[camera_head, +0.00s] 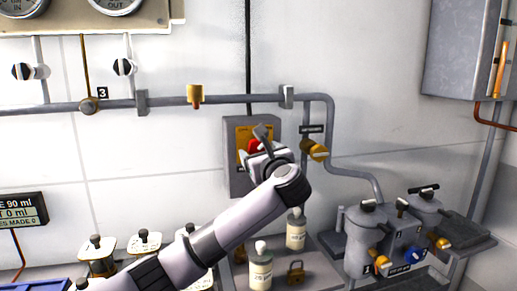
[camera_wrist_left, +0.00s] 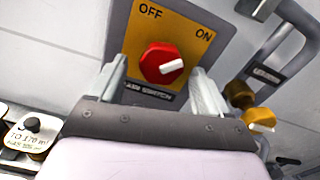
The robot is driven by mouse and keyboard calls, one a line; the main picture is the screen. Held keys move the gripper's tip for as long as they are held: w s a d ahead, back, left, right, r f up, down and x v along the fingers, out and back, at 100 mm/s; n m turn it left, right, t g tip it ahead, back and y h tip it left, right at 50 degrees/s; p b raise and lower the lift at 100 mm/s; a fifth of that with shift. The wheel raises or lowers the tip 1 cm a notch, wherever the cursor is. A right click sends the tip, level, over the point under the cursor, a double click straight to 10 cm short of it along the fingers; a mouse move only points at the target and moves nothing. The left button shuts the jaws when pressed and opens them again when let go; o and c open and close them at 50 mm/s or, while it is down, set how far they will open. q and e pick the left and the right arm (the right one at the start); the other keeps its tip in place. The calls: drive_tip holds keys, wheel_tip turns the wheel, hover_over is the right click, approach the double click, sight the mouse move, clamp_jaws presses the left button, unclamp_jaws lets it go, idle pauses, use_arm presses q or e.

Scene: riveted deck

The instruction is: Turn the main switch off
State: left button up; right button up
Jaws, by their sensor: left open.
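The main switch is a red knob with a white pointer; it shows in the left wrist view (camera_wrist_left: 155,58) and, partly hidden by my gripper, in the head view (camera_head: 254,145). It sits on a yellow plate (camera_wrist_left: 190,38) marked OFF at left and ON at right. The white pointer points right, toward the ON side. The plate is on a grey wall box (camera_head: 235,182). My left gripper (camera_wrist_left: 161,88) is open, its fingers to either side of the knob's lower part; I cannot tell whether they touch it. It also shows in the head view (camera_head: 262,138). My right gripper is not in view.
A grey pipe (camera_head: 225,99) runs along the wall above the box. A yellow-handled valve (camera_head: 315,150) is close to its right. Below stand bottles (camera_head: 296,232), a brass padlock (camera_head: 295,271) and grey canisters (camera_head: 366,225). A grey cabinet (camera_head: 460,50) hangs at upper right.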

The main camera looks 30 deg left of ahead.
use_arm(q)
drive_tip(key=shift+x, duration=1.1)
drive_tip(key=c, duration=1)
